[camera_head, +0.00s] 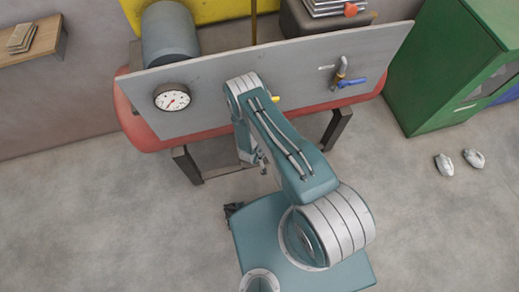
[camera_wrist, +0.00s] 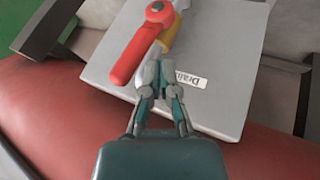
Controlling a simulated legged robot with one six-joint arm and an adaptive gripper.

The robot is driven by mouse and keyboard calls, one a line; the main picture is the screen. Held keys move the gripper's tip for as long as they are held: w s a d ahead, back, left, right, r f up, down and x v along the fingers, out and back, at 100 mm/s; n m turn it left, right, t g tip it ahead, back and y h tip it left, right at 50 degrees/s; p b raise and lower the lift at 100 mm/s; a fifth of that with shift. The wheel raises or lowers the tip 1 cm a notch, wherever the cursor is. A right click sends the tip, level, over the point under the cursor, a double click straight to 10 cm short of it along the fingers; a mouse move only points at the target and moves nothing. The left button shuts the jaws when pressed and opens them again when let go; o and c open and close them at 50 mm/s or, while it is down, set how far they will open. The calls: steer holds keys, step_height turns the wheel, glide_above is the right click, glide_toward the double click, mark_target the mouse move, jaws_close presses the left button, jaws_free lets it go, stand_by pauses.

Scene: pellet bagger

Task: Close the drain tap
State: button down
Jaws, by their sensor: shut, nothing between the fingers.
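The drain tap shows in the wrist view, with a red lever handle (camera_wrist: 137,50) and a yellow body (camera_wrist: 170,34). The lever slants from its pivot at the top down to the lower left. A label reading "Drain" (camera_wrist: 190,79) is on the grey panel (camera_wrist: 228,65) to its right. My gripper (camera_wrist: 161,85) is shut and empty, its fingertips just below the yellow body and right of the lever's free end. I cannot tell whether they touch the tap. In the head view my arm hides most of the tap; a small yellow piece (camera_head: 275,99) shows beside the arm.
A second tap with a blue handle (camera_head: 350,81) is on the panel's right side. A round gauge (camera_head: 172,97) is at its left. A red rounded body (camera_head: 136,123) lies behind the panel.

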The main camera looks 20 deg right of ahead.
steer(key=shift+d, duration=0.45)
